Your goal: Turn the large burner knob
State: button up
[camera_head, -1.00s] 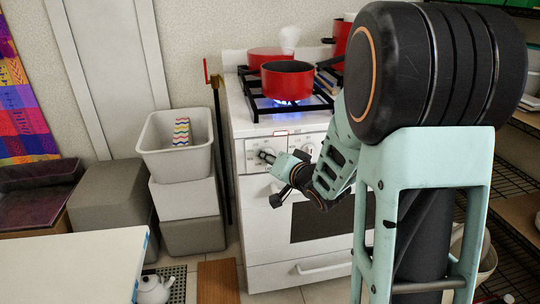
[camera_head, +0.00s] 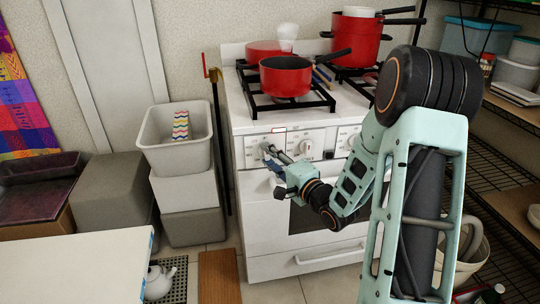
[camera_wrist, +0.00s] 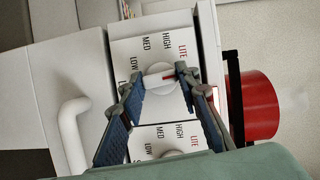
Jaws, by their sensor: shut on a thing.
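A white burner knob (camera_wrist: 157,80) with a red mark sits on the stove's front panel between my fingertips in the wrist view. Its red mark points to the right in that picture, and LITE, HIGH, MED and LOW are printed around it. My gripper (camera_head: 267,152) is shut on this knob, at the left end of the panel in the head view; the fingers mostly hide the knob there. The white stove (camera_head: 262,205) carries a red saucepan (camera_head: 286,77) on its front left burner. No flame shows under the saucepan.
Another knob (camera_head: 306,148) is just right of my gripper. An oven handle (camera_wrist: 72,135) runs below the panel. More red pots (camera_head: 361,40) stand on the stove. Stacked bins (camera_head: 185,190) are to the left; a wire shelf (camera_head: 500,165) is to the right.

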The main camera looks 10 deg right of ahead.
jog(key=shift+m+y, duration=0.3)
jog(key=shift+m, duration=0.2)
jog(key=o, duration=1.2)
jog(key=shift+c, duration=0.2)
jog(key=v, duration=1.2)
jog(key=shift+a, duration=0.15)
jog(key=shift+f, duration=0.15)
